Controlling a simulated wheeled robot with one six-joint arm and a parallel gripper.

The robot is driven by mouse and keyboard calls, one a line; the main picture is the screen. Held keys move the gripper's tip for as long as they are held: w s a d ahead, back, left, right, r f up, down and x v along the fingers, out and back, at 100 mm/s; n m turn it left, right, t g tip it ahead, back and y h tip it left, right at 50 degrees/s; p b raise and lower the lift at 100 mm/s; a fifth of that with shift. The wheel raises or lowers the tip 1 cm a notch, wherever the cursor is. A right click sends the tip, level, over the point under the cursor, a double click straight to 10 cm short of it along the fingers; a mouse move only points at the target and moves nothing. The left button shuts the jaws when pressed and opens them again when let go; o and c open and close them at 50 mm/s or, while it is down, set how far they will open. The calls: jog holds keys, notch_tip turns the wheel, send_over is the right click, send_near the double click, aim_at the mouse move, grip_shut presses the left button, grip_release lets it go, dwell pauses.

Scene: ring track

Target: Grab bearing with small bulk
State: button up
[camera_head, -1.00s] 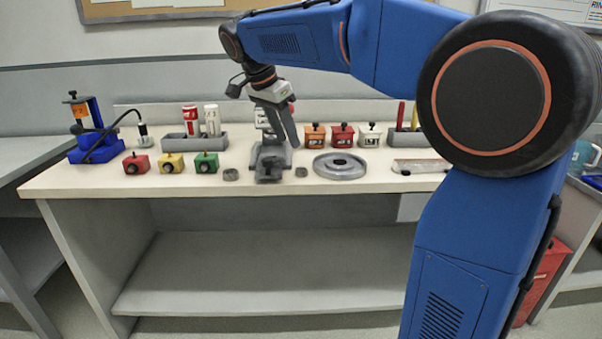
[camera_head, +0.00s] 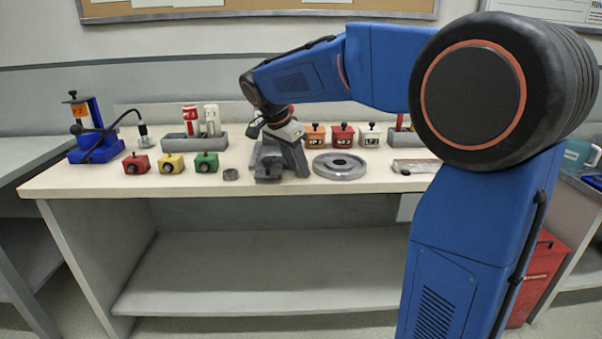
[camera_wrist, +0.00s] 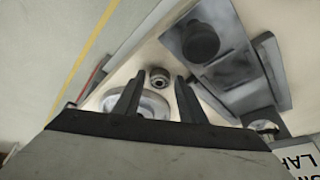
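A small grey bearing (camera_wrist: 159,78) shows in the wrist view between my fingertips, on the pale table top. In the head view my gripper covers its spot. My gripper (camera_wrist: 159,84) is open, one finger on each side of the bearing in the picture; I cannot tell if they touch it. In the head view my gripper (camera_head: 301,172) points down low over the table, right of the grey fixture. Another, larger-looking grey bearing (camera_head: 231,174) lies left of the fixture.
The grey fixture (camera_head: 267,172) stands close left of my gripper; it also shows in the wrist view (camera_wrist: 215,50). A flat grey ring disc (camera_head: 340,166) lies close on the right. Coloured boxes (camera_head: 172,163) stand left. Small bins (camera_head: 342,135) stand behind.

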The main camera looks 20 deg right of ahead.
jog(key=c, duration=0.8)
jog(key=shift+c, duration=0.2)
jog(key=shift+r, duration=0.1)
